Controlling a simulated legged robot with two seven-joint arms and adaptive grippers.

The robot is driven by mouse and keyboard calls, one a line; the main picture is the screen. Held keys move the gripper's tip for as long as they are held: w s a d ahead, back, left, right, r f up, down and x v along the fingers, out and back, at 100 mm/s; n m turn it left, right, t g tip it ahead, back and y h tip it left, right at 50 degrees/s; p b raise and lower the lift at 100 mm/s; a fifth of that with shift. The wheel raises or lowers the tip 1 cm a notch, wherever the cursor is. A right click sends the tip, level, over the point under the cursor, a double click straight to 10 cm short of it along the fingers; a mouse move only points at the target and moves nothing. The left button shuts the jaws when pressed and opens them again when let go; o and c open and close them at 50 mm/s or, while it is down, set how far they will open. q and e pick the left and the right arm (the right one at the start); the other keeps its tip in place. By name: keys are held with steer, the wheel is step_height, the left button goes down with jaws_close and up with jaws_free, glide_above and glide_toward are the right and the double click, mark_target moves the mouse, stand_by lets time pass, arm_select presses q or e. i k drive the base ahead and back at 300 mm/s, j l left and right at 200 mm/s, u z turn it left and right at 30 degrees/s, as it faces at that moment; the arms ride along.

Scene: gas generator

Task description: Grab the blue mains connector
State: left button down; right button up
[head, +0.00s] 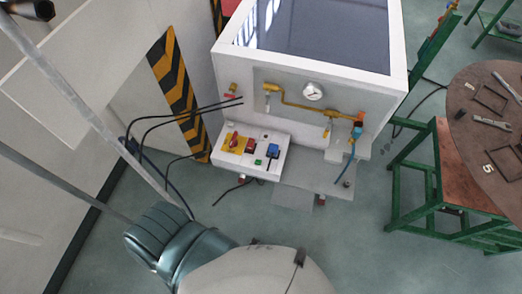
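A blue block (272,151), the likely mains connector or its socket, sits at the right side of the white control panel (262,171) on the front of the gas generator. It is too small to tell whether it is a plug, a socket or both. A thin blue hose or cable (349,167) hangs further right, below an orange and blue fitting (358,125). I cannot make out either gripper's fingertips. A rounded white and dark teal shape, probably part of my own body, fills the bottom of the view, below and apart from the panel.
The panel also bears red switches (250,145) and a green button (258,162). Black cables (170,120) run at the left by a striped post (172,75). Yellow piping and a gauge (312,91) are above. A green-framed table (437,170) stands right. Floor before the generator is mostly clear.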

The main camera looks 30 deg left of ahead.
mark_target(273, 149)
steer(key=l+u, duration=0.1)
steer(key=u, duration=0.25)
steer(key=i+l+u, duration=0.1)
steer(key=u, duration=0.25)
